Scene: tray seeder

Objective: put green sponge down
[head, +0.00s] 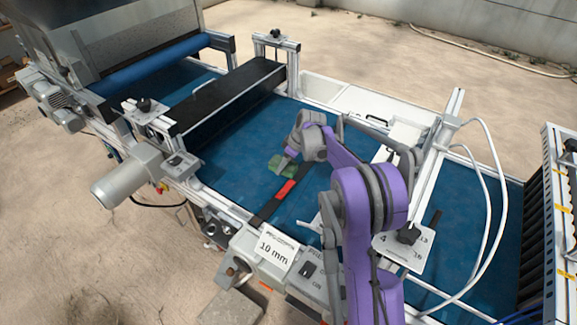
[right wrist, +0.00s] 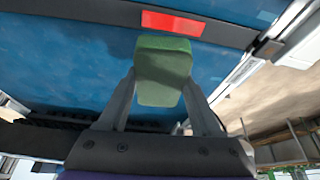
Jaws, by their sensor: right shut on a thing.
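The green sponge (head: 276,164) is between the fingers of my right gripper (head: 287,163), over the blue belt (head: 228,153) of the seeder. In the right wrist view the sponge (right wrist: 163,68) sticks out past the two grey fingertips of my right gripper (right wrist: 160,92), which are shut on its sides. I cannot tell whether the sponge touches the belt. My left gripper is in neither view.
A dark bar with a red patch (head: 285,189) crosses the belt just in front of the sponge. A black-topped crossbeam (head: 225,95) spans the belt behind it. A "10 mm" sign (head: 275,250) stands at the near edge. Belt to the left of the sponge is clear.

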